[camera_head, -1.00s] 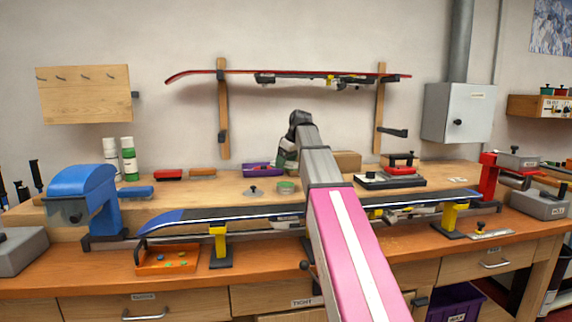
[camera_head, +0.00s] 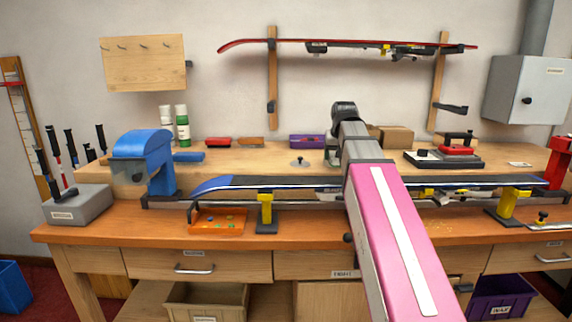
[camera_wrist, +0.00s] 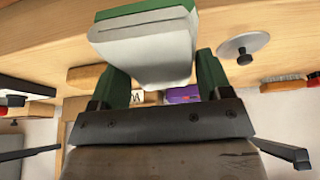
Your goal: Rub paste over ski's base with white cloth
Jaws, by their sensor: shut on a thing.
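The ski (camera_head: 270,184) lies along the bench on yellow supports, its dark base up, its blue tip at the left and its binding underneath. My gripper (camera_wrist: 165,82) is shut on a pale, folded-looking block (camera_wrist: 145,55), which appears to be the white cloth. A green piece (camera_wrist: 148,12) shows at its far edge; I cannot tell whether it belongs to the block. In the head view my gripper (camera_head: 332,152) is mostly hidden by my arm, over the rear of the bench behind the ski. No paste is clearly visible on the base.
A blue clamp-like machine (camera_head: 145,152) stands at the ski's left end. An orange tray (camera_head: 217,222) sits in front. A grey disc with a knob (camera_head: 299,162), a purple box (camera_head: 307,141), brushes and bottles (camera_head: 182,124) are behind. A red ski (camera_head: 350,42) hangs on the wall.

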